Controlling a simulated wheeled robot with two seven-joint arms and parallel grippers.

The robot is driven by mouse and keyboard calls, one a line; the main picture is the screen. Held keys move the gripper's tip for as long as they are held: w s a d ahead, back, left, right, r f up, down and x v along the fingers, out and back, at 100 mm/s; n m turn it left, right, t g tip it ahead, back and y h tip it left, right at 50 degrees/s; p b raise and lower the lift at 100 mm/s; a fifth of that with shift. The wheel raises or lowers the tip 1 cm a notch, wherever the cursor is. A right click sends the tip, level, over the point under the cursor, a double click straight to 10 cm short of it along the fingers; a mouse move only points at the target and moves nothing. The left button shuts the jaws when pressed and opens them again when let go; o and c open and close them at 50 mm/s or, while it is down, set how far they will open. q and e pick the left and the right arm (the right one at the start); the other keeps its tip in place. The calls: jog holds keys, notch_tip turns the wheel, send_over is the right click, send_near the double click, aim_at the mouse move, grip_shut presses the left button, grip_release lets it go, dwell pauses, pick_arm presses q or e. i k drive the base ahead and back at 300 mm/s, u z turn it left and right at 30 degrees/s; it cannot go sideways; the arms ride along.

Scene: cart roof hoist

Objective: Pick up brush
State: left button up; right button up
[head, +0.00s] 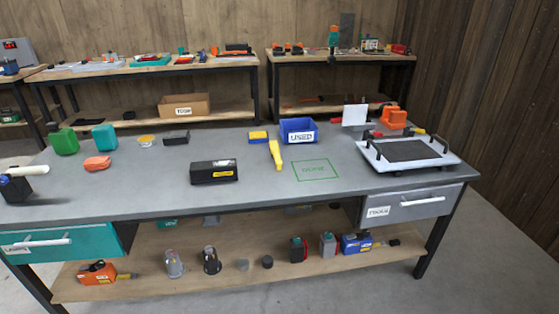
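No object can be named as the brush with certainty at this size. A yellow long-handled item (275,155) lies on the grey workbench (130,190), just in front of the blue bin marked USED (298,131). It could be the brush, but its bristles cannot be made out. A small red-handled item (387,134) lies near the orange device (392,117) at the right back. Neither of my grippers shows in the head view.
A black box (214,172) stands mid-bench, left of a green outlined square (315,170). A white tray with black handles (408,153) stands at the right. Green (64,141) and teal (104,137) containers stand at the left back. The front bench strip is mostly clear.

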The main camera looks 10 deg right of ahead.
aim_at(274, 148)
jog(key=z, duration=0.2)
jog(key=i, duration=0.95)
jog(key=u, duration=0.15)
